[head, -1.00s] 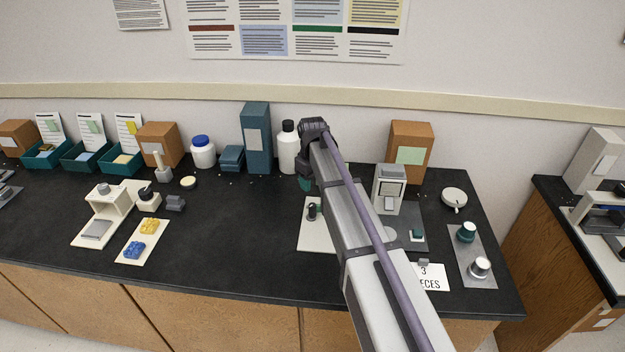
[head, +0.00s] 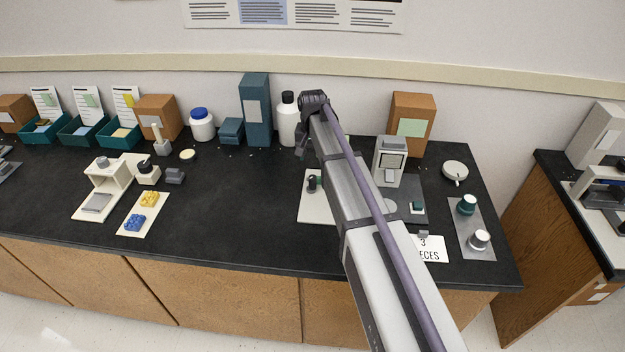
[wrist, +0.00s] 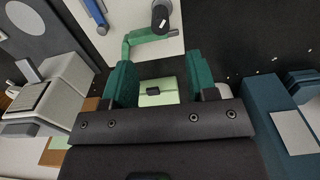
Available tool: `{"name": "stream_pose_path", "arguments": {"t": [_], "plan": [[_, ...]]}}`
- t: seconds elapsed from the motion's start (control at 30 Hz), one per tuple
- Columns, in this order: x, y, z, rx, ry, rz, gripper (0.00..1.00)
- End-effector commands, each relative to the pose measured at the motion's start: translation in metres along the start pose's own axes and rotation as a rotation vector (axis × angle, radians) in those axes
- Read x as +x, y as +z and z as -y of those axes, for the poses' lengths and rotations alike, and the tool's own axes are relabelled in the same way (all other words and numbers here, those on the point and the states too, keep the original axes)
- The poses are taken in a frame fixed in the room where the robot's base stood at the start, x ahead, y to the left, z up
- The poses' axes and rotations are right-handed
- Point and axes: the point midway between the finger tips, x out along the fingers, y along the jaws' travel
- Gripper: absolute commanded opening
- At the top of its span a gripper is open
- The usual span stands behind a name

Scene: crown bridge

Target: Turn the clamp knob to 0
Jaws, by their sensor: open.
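My gripper (wrist: 160,88) is open, with its two green fingers apart and pointing down. In the head view it is mostly behind my arm, near the white bottle. Several knob-like parts show, and I cannot tell for sure which is the clamp knob. A black upright cylinder (wrist: 162,15) stands on a white plate (wrist: 125,45), beyond my fingertips and apart from them. A grey-topped knob (head: 102,161) sits on a cream fixture at left. A black-topped knob (head: 148,167) is beside it. No pointer or scale is readable.
A green bracket (wrist: 150,38) and a pale green block (wrist: 158,92) lie near my fingers. A teal box (head: 256,110), a white bottle (head: 288,121) and a brown box (head: 411,120) line the wall. The bench middle (head: 225,205) is clear.

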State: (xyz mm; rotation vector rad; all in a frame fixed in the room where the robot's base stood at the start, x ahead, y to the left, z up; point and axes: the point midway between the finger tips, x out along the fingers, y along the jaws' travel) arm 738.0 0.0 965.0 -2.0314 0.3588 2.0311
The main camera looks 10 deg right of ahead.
Motion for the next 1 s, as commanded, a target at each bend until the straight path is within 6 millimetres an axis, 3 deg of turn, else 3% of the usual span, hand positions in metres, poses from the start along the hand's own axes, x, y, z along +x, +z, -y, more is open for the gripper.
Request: {"name": "stream_pose_path", "arguments": {"t": [0.2, 0.4, 0.77, 1.0], "plan": [[0.056, 0.000, 0.000, -0.002, 0.000, 0.000, 0.53], [0.097, 0.000, 0.000, -0.003, 0.000, 0.000, 0.53], [0.100, 0.000, 0.000, -0.003, 0.000, 0.000, 0.52], [0.100, 0.000, 0.000, -0.003, 0.000, 0.000, 0.29]]}}
